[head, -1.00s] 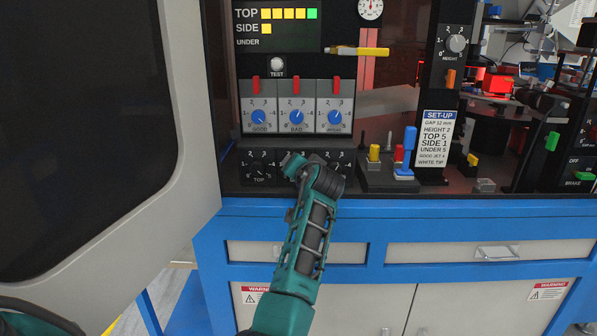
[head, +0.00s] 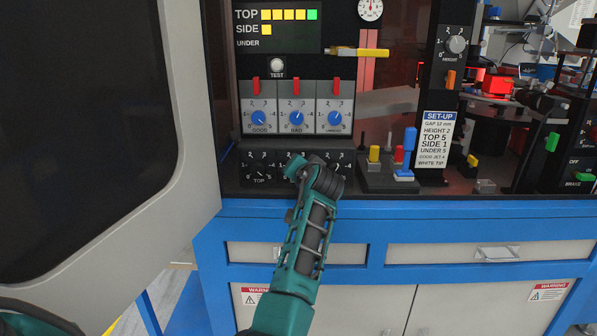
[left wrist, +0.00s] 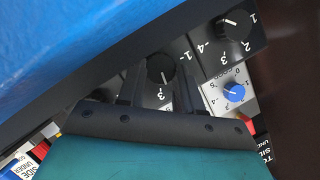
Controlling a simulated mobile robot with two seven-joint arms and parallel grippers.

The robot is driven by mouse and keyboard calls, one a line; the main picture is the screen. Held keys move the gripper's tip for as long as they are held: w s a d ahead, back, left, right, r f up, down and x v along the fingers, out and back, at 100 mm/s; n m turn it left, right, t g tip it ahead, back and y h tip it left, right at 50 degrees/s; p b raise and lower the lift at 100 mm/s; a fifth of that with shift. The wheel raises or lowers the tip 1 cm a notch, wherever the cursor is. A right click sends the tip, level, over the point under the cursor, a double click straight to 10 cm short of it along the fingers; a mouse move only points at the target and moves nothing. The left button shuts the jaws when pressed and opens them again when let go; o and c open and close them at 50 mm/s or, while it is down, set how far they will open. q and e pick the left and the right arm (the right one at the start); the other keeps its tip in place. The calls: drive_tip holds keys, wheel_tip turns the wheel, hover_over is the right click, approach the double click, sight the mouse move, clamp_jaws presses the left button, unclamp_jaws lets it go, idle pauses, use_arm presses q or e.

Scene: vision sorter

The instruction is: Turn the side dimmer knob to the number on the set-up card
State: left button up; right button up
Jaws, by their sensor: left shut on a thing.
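The side dimmer knob (left wrist: 160,69) is a black round knob in the middle of the lower row. In the left wrist view it sits between the fingers of my left gripper (left wrist: 160,88), which is shut on it. In the head view my left gripper (head: 297,168) covers this knob. The set-up card (head: 436,138) reads SIDE 1. The display (head: 278,28) lights one yellow square beside SIDE. My right gripper is not in view.
The black TOP knob (head: 259,173) is close to the left, also seen in the left wrist view (left wrist: 234,25). Blue knobs (head: 296,118) sit just above. Coloured pegs (head: 385,155) stand to the right. A grey-framed dark panel (head: 90,130) fills the left side.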

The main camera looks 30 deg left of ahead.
use_arm(q)
drive_tip(key=n+p, duration=0.1)
drive_tip(key=n+h+p, duration=0.1)
drive_tip(key=shift+a+r+p, duration=0.1)
drive_tip(key=shift+r+p, duration=0.2)
drive_tip(key=shift+p, duration=0.05)
drive_tip(key=n+t+h+p, duration=0.1)
drive_tip(key=n+p, duration=0.1)
drive_tip(key=p, duration=0.1)
drive_tip(key=shift+s+a+h, duration=0.15)
drive_tip(key=shift+h, duration=0.25)
drive_tip(key=shift+s+a+n+t+h+p, duration=0.15)
drive_tip(key=shift+n+t+h+p, duration=0.15)
drive_tip(key=shift+n+h+p, duration=0.65)
drive_tip(key=shift+a+f+n+t, duration=0.15)
drive_tip(key=shift+n+t, duration=0.25)
drive_tip(key=shift+n, duration=0.65)
drive_tip(key=shift+s+a+f+n+t+h, duration=0.1)
drive_tip(key=shift+n+t+h, duration=0.35)
drive_tip(key=shift+n, duration=0.35)
drive_tip(key=shift+a+f+n+t+h, duration=0.1)
drive_tip(key=shift+n+t+h, duration=0.35)
drive_tip(key=shift+n, duration=0.35)
